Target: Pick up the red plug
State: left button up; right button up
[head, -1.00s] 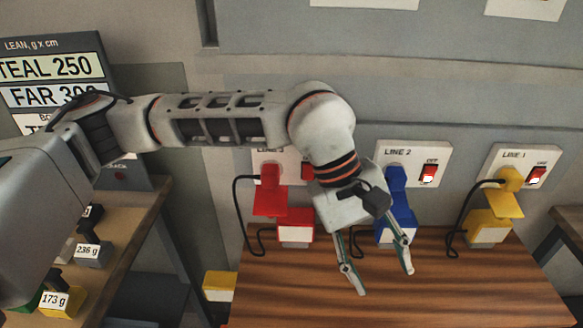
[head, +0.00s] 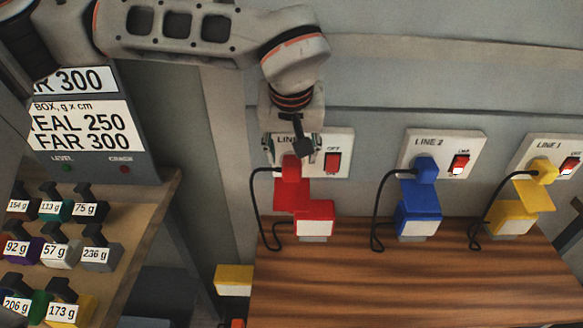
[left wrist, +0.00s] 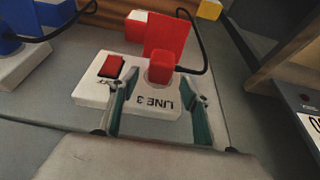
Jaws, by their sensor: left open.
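The red plug (head: 291,170) sits in the white LINE 3 socket panel (head: 343,145) on the wall. It also shows in the left wrist view (left wrist: 161,67), with a red plate hanging by it. My left gripper (head: 293,147) is at this panel, partly hiding its label in the head view. In the left wrist view my left gripper (left wrist: 161,74) is open, with one finger on each side of the plug. No contact shows between fingers and plug. My right gripper is not in view.
A red switch (head: 332,162) is right of the plug. A black cable (head: 260,210) loops down to a red box (head: 315,215) on the wooden bench (head: 400,285). Blue (head: 426,170) and yellow (head: 543,171) plugs sit to the right. Labelled weights stand on a shelf (head: 140,225) at left.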

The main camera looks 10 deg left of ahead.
aim_at(292, 160)
pick_arm(q)
jog(key=x, duration=0.3)
jog(key=shift+w+f, duration=0.1)
jog(key=shift+f, duration=0.25)
jog(key=c, duration=1.3)
jog(key=shift+r, duration=0.15)
jog(key=shift+c, duration=0.2)
